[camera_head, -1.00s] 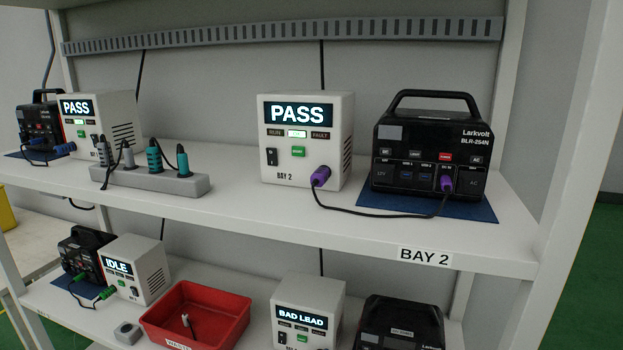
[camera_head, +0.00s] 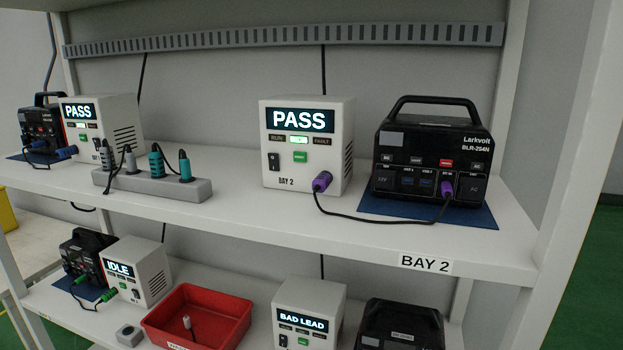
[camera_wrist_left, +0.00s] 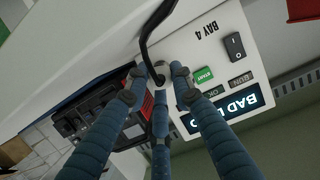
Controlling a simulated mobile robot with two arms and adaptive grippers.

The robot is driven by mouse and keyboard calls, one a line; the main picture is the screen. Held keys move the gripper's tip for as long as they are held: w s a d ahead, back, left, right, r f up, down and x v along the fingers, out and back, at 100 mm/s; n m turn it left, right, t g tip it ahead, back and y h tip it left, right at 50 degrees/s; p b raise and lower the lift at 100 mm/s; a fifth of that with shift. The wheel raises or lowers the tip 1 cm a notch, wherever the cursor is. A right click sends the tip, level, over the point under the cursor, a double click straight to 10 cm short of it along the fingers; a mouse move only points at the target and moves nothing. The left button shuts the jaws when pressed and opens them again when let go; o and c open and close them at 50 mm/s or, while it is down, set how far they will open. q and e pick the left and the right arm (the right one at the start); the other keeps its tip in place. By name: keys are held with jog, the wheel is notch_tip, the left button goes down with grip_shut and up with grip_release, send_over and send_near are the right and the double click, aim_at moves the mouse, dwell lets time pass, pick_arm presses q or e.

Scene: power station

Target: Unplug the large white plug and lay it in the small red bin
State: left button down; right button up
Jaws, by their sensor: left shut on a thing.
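In the left wrist view, the blue fingers of my left gripper (camera_wrist_left: 157,82) are closed together in front of an upside-down BAD LEAD tester (camera_wrist_left: 235,48) marked BAY 4. A black cable (camera_wrist_left: 146,38) runs from between the fingertips. In the head view, a BAD LEAD tester (camera_head: 308,298) stands on the lower shelf. Left of it is a small red bin (camera_head: 222,309) with a small pale item (camera_head: 188,324) inside. Neither gripper shows in the head view.
A dark power station (camera_head: 403,318) stands right of the BAD LEAD tester; an IDLE tester (camera_head: 150,276) is left of the bin. The upper shelf (camera_head: 400,238) carries a PASS tester (camera_head: 330,158), a Larkvolt station (camera_head: 470,150) and a power strip (camera_head: 195,188) with several plugs.

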pick_arm(q)
jog(key=shift+s+a+p, duration=0.2)
jog(key=shift+s+p, duration=0.15)
jog(key=shift+s, duration=0.2)
jog(key=shift+s+a+p, duration=0.2)
jog(key=shift+s+p, duration=0.1)
jog(key=shift+s, duration=0.25)
jog(key=shift+r, duration=0.1)
